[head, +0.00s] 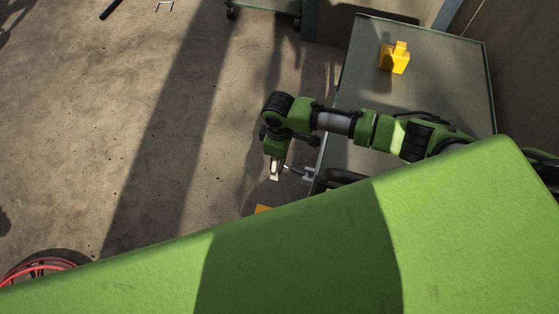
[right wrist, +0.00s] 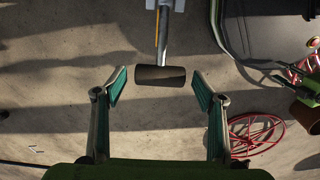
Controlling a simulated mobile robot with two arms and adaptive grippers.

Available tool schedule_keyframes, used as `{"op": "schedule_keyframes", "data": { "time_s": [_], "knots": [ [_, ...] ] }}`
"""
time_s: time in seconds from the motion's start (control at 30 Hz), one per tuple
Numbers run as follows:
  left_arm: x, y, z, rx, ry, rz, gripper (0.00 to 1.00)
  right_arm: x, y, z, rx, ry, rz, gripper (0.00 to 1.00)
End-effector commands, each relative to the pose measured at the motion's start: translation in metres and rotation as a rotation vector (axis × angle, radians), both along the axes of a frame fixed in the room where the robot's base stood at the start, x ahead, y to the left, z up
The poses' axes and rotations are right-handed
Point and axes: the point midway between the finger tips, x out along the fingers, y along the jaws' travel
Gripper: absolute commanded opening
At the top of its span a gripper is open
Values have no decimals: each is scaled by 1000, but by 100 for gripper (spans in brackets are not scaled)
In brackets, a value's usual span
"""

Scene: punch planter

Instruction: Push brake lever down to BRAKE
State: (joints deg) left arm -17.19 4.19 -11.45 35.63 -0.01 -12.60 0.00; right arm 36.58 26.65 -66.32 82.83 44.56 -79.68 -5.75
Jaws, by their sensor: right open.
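The brake lever shows in the right wrist view as a grey rod (right wrist: 162,38) ending in a dark cylindrical grip (right wrist: 160,76). The rod comes down from a light bracket at the top edge. My right gripper (right wrist: 160,90) is open, with one finger on each side of the grip and a gap at both ends. In the head view the right gripper (head: 275,173) points down beside the lever rod (head: 293,170), left of the grey table. The grip is not clear there. No BRAKE marking is readable.
The grey table (head: 350,45) with a raised rim carries a yellow block (head: 396,60). A partly hidden orange piece (head: 262,209) lies below the gripper. The concrete floor at left is mostly clear.

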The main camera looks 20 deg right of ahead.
Motion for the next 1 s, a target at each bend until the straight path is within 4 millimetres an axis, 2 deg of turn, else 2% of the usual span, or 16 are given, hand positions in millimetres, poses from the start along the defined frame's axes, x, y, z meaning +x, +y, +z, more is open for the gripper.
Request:
{"op": "schedule_keyframes", "data": {
  "time_s": [0.13,0.43,0.47,0.67,0.87,1.0],
  "knots": [
    [-3,-2,-2,-2,5,-3,38,0,0,-11,0,0,0,64],
    [-3,4,-2,4,4,-5,38,0,0,-14,0,0,0,64],
    [-3,4,-2,5,4,-5,38,0,0,-14,0,0,0,61],
    [-3,6,-2,7,5,-2,38,0,0,-14,0,0,0,9],
    [-3,7,0,8,4,-1,38,-3,1,-13,-7,6,0,8],
    [-4,7,8,9,6,-1,38,-15,2,-15,-36,27,1,8]
  ]
}}
